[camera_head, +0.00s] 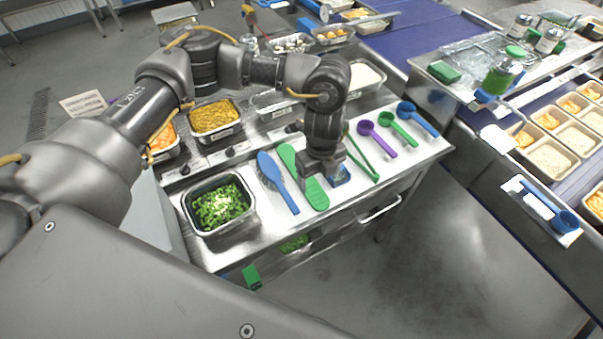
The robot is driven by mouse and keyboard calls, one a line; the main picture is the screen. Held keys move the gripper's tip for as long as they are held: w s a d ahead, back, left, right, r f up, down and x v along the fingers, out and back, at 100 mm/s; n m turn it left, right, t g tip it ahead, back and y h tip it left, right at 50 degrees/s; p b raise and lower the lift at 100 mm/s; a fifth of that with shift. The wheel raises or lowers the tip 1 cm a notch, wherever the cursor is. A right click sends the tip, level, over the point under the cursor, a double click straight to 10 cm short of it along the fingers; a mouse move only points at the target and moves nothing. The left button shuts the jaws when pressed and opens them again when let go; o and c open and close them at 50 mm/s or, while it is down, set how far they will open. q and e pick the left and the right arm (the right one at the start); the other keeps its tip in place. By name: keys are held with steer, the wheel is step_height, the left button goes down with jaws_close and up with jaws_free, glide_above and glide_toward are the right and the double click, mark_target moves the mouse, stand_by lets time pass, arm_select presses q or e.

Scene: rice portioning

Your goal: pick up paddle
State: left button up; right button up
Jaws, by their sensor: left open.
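The contact between fingers and paddle is hidden. My right gripper is out of view.
Green tongs (362,160) and purple (376,136), green (399,127) and blue (417,117) scoops lie to the right. A pan of chopped greens (245,222) stands at the left front. Food pans stand behind.

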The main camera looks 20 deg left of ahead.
mark_target(316, 194)
arm_select(q)
steer(key=shift+w+f, duration=0.2)
steer(key=shift+f, duration=0.9)
steer(key=shift+s+a+f, duration=0.1)
steer(key=shift+s+f, duration=0.05)
steer(key=shift+f, duration=0.15)
steer(key=f, duration=0.2)
steer(key=f+p, duration=0.1)
steer(key=f, duration=0.1)
steer(key=shift+a+f, duration=0.2)
steer(key=shift+f, duration=0.1)
steer(key=c, duration=1)
steer(key=shift+c, duration=0.2)
steer(key=shift+r, duration=0.1)
